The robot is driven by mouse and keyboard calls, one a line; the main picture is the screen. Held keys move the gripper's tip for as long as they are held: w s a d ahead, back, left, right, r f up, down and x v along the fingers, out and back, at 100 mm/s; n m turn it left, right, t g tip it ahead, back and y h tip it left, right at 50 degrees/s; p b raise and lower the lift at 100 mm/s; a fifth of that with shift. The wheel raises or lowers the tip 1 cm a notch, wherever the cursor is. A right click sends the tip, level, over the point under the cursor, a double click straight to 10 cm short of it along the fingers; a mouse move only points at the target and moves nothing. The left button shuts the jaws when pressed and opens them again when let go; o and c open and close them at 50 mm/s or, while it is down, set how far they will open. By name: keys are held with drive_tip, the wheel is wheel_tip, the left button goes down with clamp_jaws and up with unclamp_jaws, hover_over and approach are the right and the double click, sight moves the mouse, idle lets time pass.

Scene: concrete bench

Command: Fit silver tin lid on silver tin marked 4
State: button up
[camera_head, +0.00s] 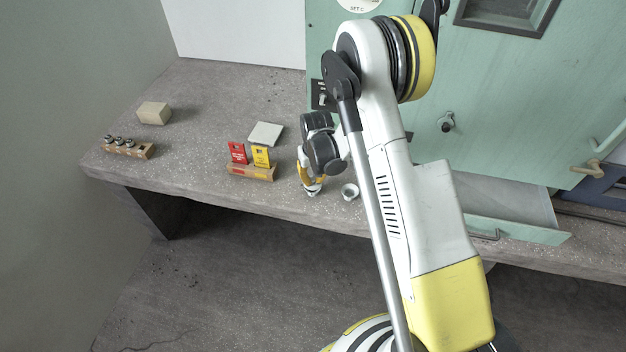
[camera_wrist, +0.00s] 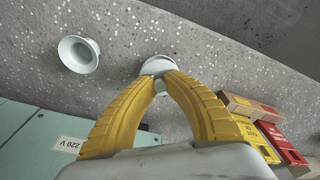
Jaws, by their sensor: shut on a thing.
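My gripper (camera_wrist: 160,78) has its yellow fingers closed on a small pale silvery round piece, which I take for the silver tin lid (camera_wrist: 157,63). Its disc-like rim shows just past the fingertips, and the fingers hide part of it. In the head view my gripper (camera_head: 311,192) is low over the front of the bench; whether the piece touches the bench is unclear. Beside it stands a pale, round, flared open vessel (camera_head: 350,191), apart from the fingers, perhaps the silver tin. It also shows in the wrist view (camera_wrist: 78,54). I can read no number 4.
A wooden holder (camera_head: 250,173) with a red and a yellow card stands left of my gripper. A grey pad (camera_head: 265,134) lies behind it. Farther left are a beige block (camera_head: 154,113) and a rack (camera_head: 128,149) of small bottles. A green cabinet (camera_head: 490,110) bounds the right.

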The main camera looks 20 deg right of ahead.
sight(314, 186)
drive_tip(key=shift+f+b, duration=0.8)
drive_tip(key=shift+f, duration=0.05)
drive_tip(key=o, duration=0.8)
drive_tip(key=shift+c, duration=0.2)
wheel_tip(314, 186, up, 12)
drive_tip(key=s, duration=0.1)
drive_tip(key=shift+s, duration=0.25)
